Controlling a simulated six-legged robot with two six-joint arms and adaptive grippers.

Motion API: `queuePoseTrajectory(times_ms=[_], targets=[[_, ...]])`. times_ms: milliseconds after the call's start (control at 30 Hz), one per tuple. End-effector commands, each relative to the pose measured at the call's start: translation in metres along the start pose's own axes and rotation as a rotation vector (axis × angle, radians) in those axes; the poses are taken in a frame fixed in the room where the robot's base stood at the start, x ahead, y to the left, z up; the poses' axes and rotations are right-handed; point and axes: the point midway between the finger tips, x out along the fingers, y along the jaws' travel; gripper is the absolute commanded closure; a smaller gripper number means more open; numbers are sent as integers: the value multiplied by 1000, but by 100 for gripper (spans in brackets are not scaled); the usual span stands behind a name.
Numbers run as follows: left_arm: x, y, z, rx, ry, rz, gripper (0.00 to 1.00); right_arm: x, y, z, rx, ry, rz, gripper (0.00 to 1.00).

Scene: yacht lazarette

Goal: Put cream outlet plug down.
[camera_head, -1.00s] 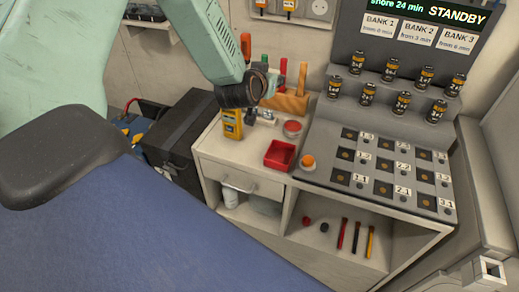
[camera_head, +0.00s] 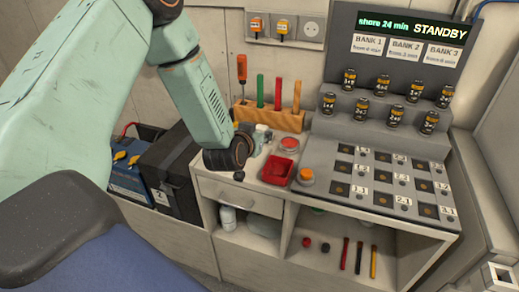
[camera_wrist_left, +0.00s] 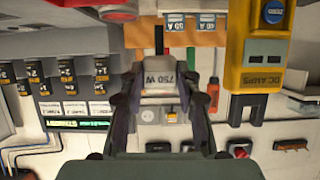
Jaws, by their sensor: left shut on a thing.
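My left gripper (camera_wrist_left: 158,98) is shut on a cream plug (camera_wrist_left: 160,82) marked "750 W". The plug sits between the two dark fingers in the left wrist view. In the head view my left wrist is over the left part of the cream bench top (camera_head: 213,160). It hides most of my left gripper (camera_head: 258,138) and the plug there. I cannot tell whether the plug touches the bench. My right gripper is not in view.
A red tray (camera_head: 277,171), an orange-topped button (camera_head: 306,176) and a wooden tool rack (camera_head: 268,117) are close to the wrist. A yellow meter (camera_wrist_left: 262,60) shows beside the gripper in the wrist view. The socketed console (camera_head: 375,190) fills the right side.

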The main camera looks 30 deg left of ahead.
Motion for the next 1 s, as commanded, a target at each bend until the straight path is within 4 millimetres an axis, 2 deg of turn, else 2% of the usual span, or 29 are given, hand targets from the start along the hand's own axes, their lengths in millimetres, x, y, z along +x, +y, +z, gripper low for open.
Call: queuePoseTrajectory(times_ms=[300, 1000], targets=[[13, 0, 35, 1, 2, 1, 100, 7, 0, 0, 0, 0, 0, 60], [17, 0, 47, -1, 2, 1, 100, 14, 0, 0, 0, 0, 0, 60]])
